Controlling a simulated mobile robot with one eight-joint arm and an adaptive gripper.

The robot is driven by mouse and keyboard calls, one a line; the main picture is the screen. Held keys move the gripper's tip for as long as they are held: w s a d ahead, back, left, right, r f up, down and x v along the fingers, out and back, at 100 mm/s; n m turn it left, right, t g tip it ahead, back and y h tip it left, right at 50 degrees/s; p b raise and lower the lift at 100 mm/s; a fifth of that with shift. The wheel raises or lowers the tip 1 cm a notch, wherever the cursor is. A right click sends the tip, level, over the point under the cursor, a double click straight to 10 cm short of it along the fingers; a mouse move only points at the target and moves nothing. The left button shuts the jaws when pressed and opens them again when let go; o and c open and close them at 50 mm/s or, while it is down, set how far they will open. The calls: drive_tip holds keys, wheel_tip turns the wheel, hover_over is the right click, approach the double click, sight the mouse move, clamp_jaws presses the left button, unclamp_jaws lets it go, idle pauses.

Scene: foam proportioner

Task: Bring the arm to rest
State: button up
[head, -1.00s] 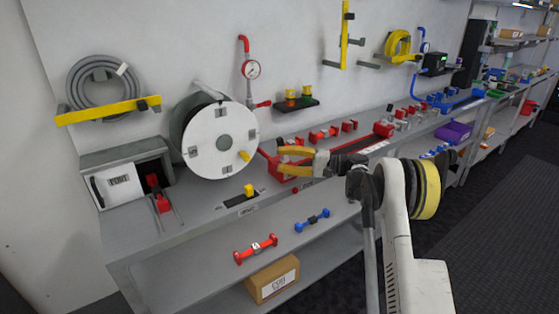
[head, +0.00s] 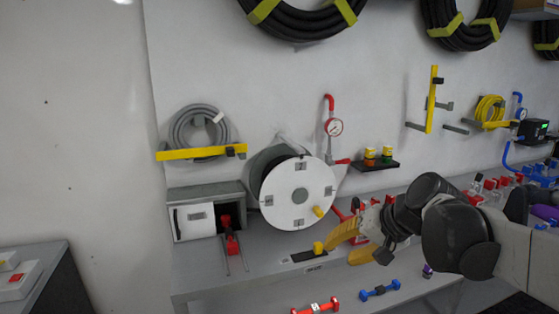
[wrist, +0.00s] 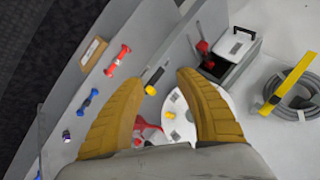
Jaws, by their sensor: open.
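My gripper (head: 352,244) has yellow fingers and is open and empty. In the head view it hangs in front of the workbench (head: 215,271), below and right of the white hose reel (head: 299,194). My arm reaches in from the right edge and hides part of the bench. In the wrist view the two fingers of my gripper (wrist: 153,105) stand wide apart. The white reel (wrist: 178,127) and a small yellow-knobbed part (wrist: 154,76) show between and beyond them, apart from the fingers.
A grey box (head: 205,212) with a red-handled tool (head: 231,243) stands left of the reel. Red (head: 317,307) and blue (head: 380,289) couplings lie on the lower shelf. A dark cabinet (head: 45,283) stands at lower left.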

drive_tip(key=s+d+f+n+h, duration=0.1)
drive_tip(key=s+d+f+h, duration=0.1)
drive_tip(key=s, duration=0.7)
drive_tip(key=s+d+f+n+t+h, duration=0.1)
drive_tip(key=s+d+f+n+h, duration=0.1)
drive_tip(key=s, duration=0.7)
wheel_tip(320, 180, down, 2)
drive_tip(key=shift+s+d+f+h, duration=0.15)
drive_tip(key=shift+s+d+h, duration=0.25)
drive_tip(key=shift+h, duration=0.3)
